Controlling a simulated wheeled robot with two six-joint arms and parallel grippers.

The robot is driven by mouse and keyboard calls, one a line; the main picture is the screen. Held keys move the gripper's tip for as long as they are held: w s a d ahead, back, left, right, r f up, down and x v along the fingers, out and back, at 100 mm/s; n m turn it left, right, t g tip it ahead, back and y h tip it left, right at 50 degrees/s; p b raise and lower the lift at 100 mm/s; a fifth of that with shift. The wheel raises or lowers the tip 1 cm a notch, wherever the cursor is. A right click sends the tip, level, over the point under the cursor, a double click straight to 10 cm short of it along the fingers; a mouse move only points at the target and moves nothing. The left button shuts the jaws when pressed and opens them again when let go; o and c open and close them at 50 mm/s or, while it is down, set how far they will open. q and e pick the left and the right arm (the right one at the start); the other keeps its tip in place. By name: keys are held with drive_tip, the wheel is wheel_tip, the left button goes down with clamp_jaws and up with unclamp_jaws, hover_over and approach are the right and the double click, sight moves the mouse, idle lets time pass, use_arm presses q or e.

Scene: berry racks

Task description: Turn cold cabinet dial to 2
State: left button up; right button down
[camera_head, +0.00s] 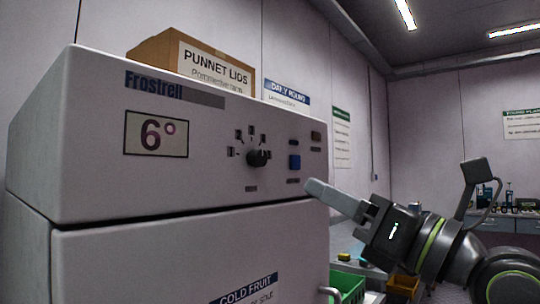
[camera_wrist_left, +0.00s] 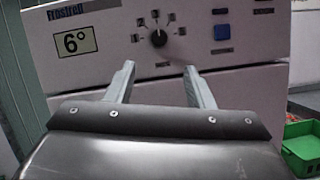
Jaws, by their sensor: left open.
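The cold cabinet (camera_head: 90,200) is white, with a display reading 6° (camera_head: 156,134) on its front panel. The dial (camera_head: 258,158) is a dark round knob right of the display, with several small marks around its upper side. My left gripper (camera_head: 320,188) is in front of the panel, to the right of and below the dial in the head view. In the wrist view its two fingers (camera_wrist_left: 160,68) are apart and empty, below the dial and not touching it.
A blue button (camera_head: 294,162) sits right of the dial. A cardboard box labelled PUNNET LIDS (camera_head: 160,47) stands on top of the cabinet. A door handle (camera_head: 330,293) sticks out at lower right. A green crate (camera_head: 348,286) is beyond the cabinet's right side.

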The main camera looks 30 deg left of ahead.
sight(262, 159)
use_arm(q)
drive_tip(key=p+x, duration=0.6)
drive_tip(key=x, duration=0.6)
drive_tip(key=shift+a+r, duration=0.2)
drive_tip(key=shift+a, duration=0.1)
use_arm(e)
drive_tip(key=s, duration=0.4)
drive_tip(key=s+d, duration=0.1)
drive_tip(key=s, duration=0.1)
drive_tip(key=shift+f, duration=0.2)
use_arm(q)
drive_tip(key=c, duration=1)
